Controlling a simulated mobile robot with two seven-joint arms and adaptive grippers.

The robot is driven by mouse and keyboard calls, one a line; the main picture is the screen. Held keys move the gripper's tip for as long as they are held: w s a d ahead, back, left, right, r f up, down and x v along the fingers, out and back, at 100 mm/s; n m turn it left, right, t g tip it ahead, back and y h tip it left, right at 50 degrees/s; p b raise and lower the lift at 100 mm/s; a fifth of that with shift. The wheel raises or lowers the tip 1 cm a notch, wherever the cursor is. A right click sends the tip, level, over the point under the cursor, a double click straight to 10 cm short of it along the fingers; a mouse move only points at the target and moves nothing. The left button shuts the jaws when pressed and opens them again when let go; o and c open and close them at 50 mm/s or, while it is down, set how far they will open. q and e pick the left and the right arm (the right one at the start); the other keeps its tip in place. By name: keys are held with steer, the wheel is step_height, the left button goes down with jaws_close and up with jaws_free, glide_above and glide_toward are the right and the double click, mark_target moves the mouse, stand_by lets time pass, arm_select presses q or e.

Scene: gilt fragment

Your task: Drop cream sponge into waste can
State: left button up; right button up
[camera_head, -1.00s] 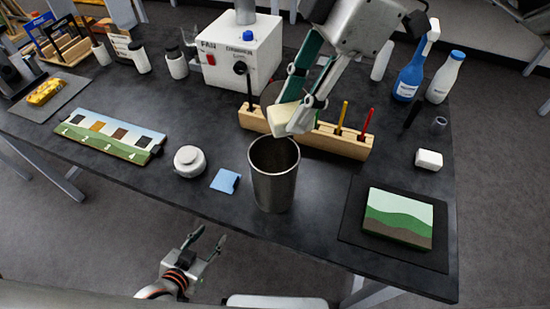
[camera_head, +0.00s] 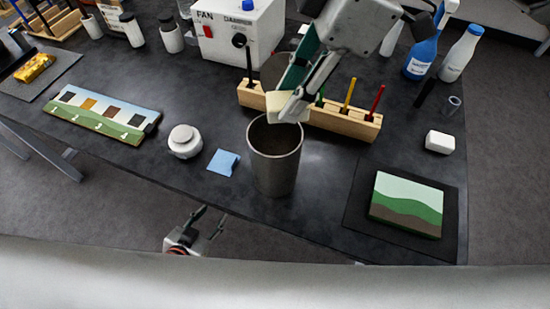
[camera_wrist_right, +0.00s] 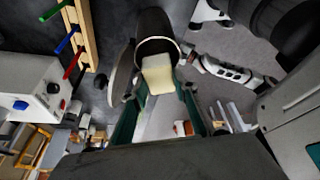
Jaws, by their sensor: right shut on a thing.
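The cream sponge (camera_head: 286,106) is held between the fingers of my right gripper (camera_head: 292,105), at the rear rim of the waste can and above its mouth. The waste can (camera_head: 274,170) is a grey metal cylinder standing upright near the table's front edge. In the right wrist view the sponge (camera_wrist_right: 158,76) overlaps the mouth of the can (camera_wrist_right: 153,27); whether it touches the rim I cannot tell. My left gripper (camera_head: 209,219) is low, in front of the table edge, with its fingers apart and nothing between them.
A wooden rack (camera_head: 340,118) with coloured sticks stands just behind the can. A blue square (camera_head: 223,162) and a white jar (camera_head: 185,141) lie left of it. A landscape panel (camera_head: 406,205) on a dark mat and a white block (camera_head: 440,141) are to the right.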

steer(key=shift+f, duration=0.25)
steer(key=o, duration=1.1)
steer(key=shift+c, duration=0.2)
steer(key=v, duration=1.2)
steer(key=shift+r, duration=0.1)
